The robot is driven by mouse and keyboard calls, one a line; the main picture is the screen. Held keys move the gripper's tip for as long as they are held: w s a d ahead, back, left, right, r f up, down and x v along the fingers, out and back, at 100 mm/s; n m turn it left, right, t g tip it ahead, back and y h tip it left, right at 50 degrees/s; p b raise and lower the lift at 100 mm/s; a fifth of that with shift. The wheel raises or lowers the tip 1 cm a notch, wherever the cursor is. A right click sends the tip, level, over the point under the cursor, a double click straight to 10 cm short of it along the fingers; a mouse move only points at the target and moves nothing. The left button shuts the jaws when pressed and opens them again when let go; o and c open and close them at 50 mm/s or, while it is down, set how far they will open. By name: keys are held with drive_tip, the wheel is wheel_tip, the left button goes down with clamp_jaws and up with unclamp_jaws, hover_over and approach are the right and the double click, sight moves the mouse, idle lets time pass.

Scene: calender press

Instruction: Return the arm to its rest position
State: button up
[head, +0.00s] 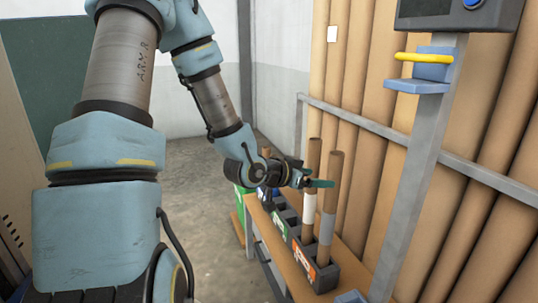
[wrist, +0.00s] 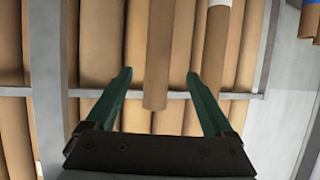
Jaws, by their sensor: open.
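My arm reaches from the left of the head view to the middle. My gripper (head: 318,183) is above the wooden bench, close to the upright brown tubes. In the wrist view the two green fingers of my gripper (wrist: 160,98) are spread apart. The end of a brown tube (wrist: 157,70) shows in the gap between them in that view. I cannot tell its distance from the fingers, and nothing is seen clamped.
A wooden bench (head: 352,275) carries dark bins with coloured labels and upright tubes (head: 329,205). Large brown rolls (head: 455,150) stand behind a grey rail (head: 385,133). A grey post (head: 410,180) holds a screen and a yellow handle (head: 423,58). Open floor (head: 200,190) lies left of the bench.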

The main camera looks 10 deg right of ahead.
drive_tip(key=w+a+f+n+y+p, duration=0.15)
drive_tip(key=a+n+y, duration=0.45)
drive_tip(key=a, duration=1)
drive_tip(key=s+a+r+n+g+y, duration=0.2)
drive_tip(key=s+a+y, duration=0.1)
drive_tip(key=a, duration=0.3)
drive_tip(key=s+a+r+n+g+y+p, duration=0.1)
drive_tip(key=s+a+r+n+g+y, duration=0.1)
drive_tip(key=s+a, duration=0.4)
drive_tip(key=shift+s+a+n+y, duration=0.3)
drive_tip(key=shift+a+n+y, duration=0.1)
drive_tip(key=shift+a+n, duration=0.4)
drive_tip(key=shift+r, duration=0.1)
